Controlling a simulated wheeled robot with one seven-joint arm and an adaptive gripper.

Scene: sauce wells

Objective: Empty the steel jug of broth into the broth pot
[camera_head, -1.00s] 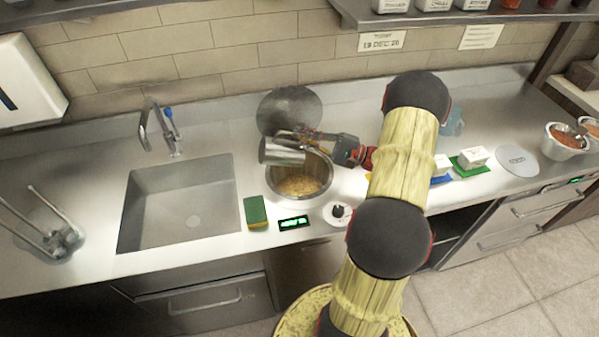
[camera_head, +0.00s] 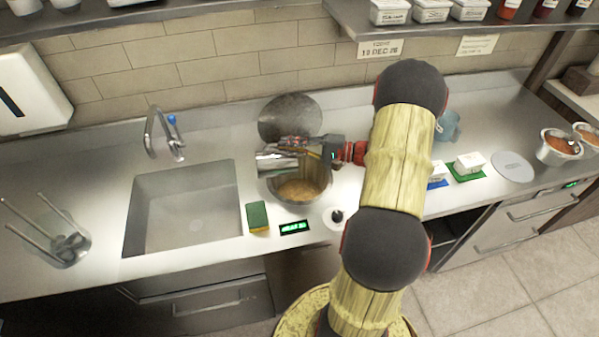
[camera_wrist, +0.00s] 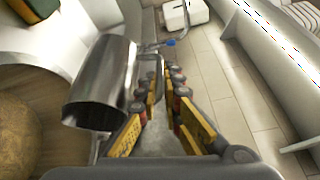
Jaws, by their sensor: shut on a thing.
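The steel jug (camera_head: 277,162) is tipped onto its side over the left rim of the steel broth pot (camera_head: 328,190). Yellowish-brown broth (camera_head: 300,189) lies in the pot, and it also shows at the left of the wrist view (camera_wrist: 20,135). My gripper (camera_head: 312,146) is shut on the jug's handle. In the wrist view the jug (camera_wrist: 104,75) hangs left of my gripper (camera_wrist: 165,85), its open mouth towards the pot side. Its inside looks dark and I see no stream; whether broth is left in it I cannot tell.
A round dark lid (camera_head: 290,115) leans on the wall behind the pot. A green-yellow sponge (camera_head: 257,217), a sink (camera_head: 185,210) and a green display (camera_head: 295,227) are left and in front. White blocks (camera_head: 470,162) and a blue jug (camera_head: 448,126) stand right, beyond my arm.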

